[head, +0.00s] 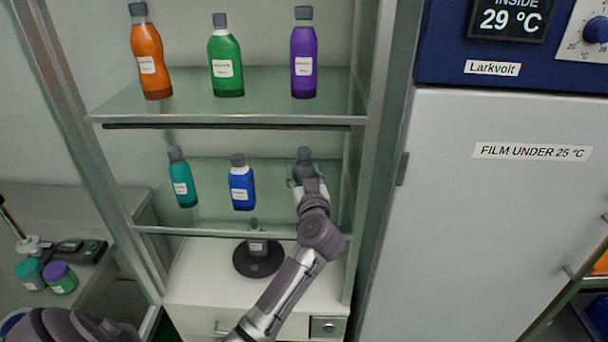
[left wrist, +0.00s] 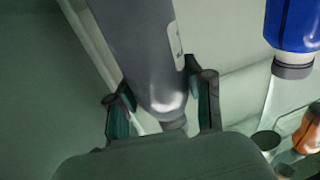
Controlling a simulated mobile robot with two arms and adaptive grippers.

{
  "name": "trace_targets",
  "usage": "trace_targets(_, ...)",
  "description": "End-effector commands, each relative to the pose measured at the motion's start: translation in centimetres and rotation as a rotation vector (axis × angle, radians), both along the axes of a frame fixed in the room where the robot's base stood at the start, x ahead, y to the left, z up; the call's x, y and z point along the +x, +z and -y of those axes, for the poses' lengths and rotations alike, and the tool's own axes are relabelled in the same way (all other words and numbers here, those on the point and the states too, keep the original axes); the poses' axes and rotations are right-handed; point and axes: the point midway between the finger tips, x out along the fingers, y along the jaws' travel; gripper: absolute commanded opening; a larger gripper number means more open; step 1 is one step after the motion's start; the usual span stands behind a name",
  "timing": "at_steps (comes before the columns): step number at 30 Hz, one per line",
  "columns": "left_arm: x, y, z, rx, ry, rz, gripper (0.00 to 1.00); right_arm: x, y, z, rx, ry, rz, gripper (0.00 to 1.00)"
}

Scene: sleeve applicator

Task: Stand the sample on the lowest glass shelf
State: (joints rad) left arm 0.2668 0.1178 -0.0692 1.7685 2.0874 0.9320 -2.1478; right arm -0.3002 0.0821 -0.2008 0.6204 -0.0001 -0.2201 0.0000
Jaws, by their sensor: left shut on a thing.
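The sample is a grey bottle with a dark cap (head: 304,155). My left gripper (head: 307,174) is shut on it at the right end of the lower glass shelf (head: 215,232). In the left wrist view the grey bottle (left wrist: 140,45) sits between the two fingers (left wrist: 162,98), with part of a pale label showing. In the head view the gripper hides the bottle's lower part, so I cannot tell whether its base touches the glass. My right gripper is not in view.
On the same shelf stand a teal bottle (head: 182,178) and a blue bottle (head: 241,184), left of my gripper. The upper shelf (head: 200,110) holds orange, green and purple bottles. A cabinet post (head: 372,150) is close right.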

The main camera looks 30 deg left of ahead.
Motion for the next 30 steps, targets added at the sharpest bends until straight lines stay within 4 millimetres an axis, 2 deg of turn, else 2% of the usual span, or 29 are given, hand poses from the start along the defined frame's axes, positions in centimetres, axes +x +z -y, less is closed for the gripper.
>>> trace_targets(4, 0.0, 0.0, 0.0, 0.002, 0.000, 0.001, 0.04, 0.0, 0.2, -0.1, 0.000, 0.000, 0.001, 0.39)
trace_targets(5, 0.0, -0.1, 0.0, 0.001, 0.000, -0.001, 0.53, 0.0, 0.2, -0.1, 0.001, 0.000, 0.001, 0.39)
trace_targets(9, 0.0, -0.1, 0.0, 0.000, 0.000, 0.000, 0.76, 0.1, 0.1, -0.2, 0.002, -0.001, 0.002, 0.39)
trace_targets(20, 0.0, 0.0, 0.0, 0.000, -0.001, 0.001, 0.76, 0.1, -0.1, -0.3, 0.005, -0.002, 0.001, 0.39)
trace_targets(23, -0.8, -0.1, 0.8, -0.001, -0.003, 0.001, 0.76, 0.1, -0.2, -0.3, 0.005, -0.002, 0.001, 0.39)
trace_targets(30, -4.5, -0.2, 4.2, -0.004, -0.003, 0.001, 0.76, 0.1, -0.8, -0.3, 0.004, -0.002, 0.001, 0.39)
